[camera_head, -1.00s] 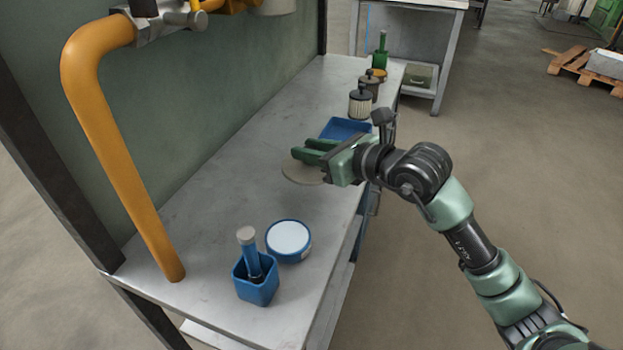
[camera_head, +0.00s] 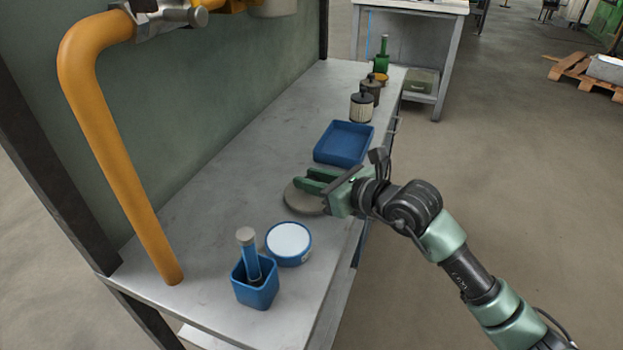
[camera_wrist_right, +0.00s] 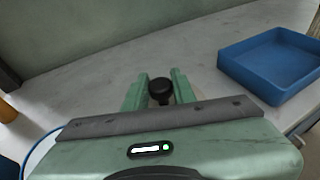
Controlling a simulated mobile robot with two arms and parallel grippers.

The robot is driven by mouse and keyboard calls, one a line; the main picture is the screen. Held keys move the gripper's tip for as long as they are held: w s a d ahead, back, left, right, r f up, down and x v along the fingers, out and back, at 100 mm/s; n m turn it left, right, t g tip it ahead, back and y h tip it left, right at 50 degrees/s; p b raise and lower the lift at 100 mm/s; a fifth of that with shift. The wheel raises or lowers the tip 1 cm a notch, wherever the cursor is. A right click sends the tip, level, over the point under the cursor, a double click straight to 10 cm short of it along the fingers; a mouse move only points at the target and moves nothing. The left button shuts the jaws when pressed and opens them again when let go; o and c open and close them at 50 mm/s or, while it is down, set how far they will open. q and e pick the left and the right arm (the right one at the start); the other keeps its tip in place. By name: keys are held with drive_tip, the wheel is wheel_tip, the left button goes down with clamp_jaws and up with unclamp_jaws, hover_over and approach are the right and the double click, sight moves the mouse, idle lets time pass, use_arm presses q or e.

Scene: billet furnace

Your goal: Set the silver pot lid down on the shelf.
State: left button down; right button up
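The silver pot lid (camera_head: 302,203) is a flat grey disc, level, over the grey metal shelf (camera_head: 225,190), between the blue tray and the round blue tub. It is on the surface or very close above it; I cannot tell which. My right gripper (camera_head: 312,180) reaches in from the right, its green fingers over the lid. In the right wrist view the lid's black knob (camera_wrist_right: 160,90) sits between the two fingertips (camera_wrist_right: 161,84), which close on its sides. The fingers and gripper body hide much of the lid. My left gripper is not in view.
A blue tray (camera_head: 344,143) lies just beyond the lid. A blue tub with a white top (camera_head: 289,243) and a blue holder with a handled tool (camera_head: 255,281) stand nearer. Small canisters (camera_head: 361,106) stand at the far end. A yellow pipe (camera_head: 125,180) rises at left.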

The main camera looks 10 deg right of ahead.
drive_tip(key=o, duration=0.4)
